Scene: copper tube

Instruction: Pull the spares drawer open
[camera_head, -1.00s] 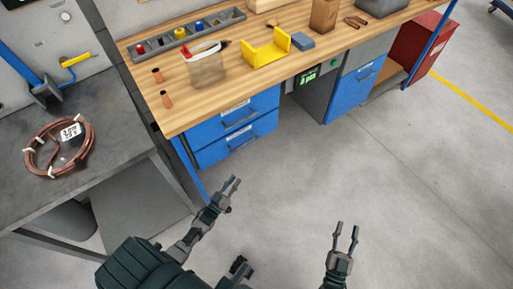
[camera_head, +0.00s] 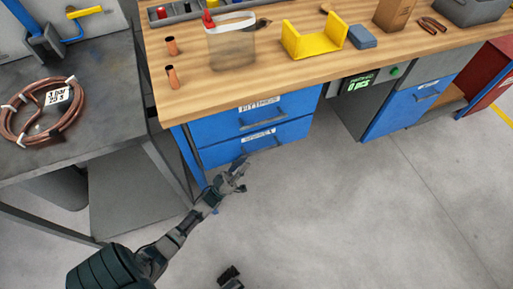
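The blue drawer unit hangs under the left end of the workbench. The lower blue drawer (camera_head: 222,152) has a small white label, too small to read surely, and a dark handle; it looks shut. The upper drawer (camera_head: 215,127), with a label that seems to read fittings, is shut too. My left gripper (camera_head: 243,170) is just in front of the lower drawer's bottom edge, below its handle, and looks open and empty. Contact with the drawer cannot be told.
The wooden workbench (camera_head: 205,88) carries a clear bag (camera_head: 232,46), a yellow bracket (camera_head: 313,40) and two copper pieces. A grey table (camera_head: 110,105) with a copper coil (camera_head: 15,120) stands close on the left. The floor (camera_head: 330,220) before the drawers is clear.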

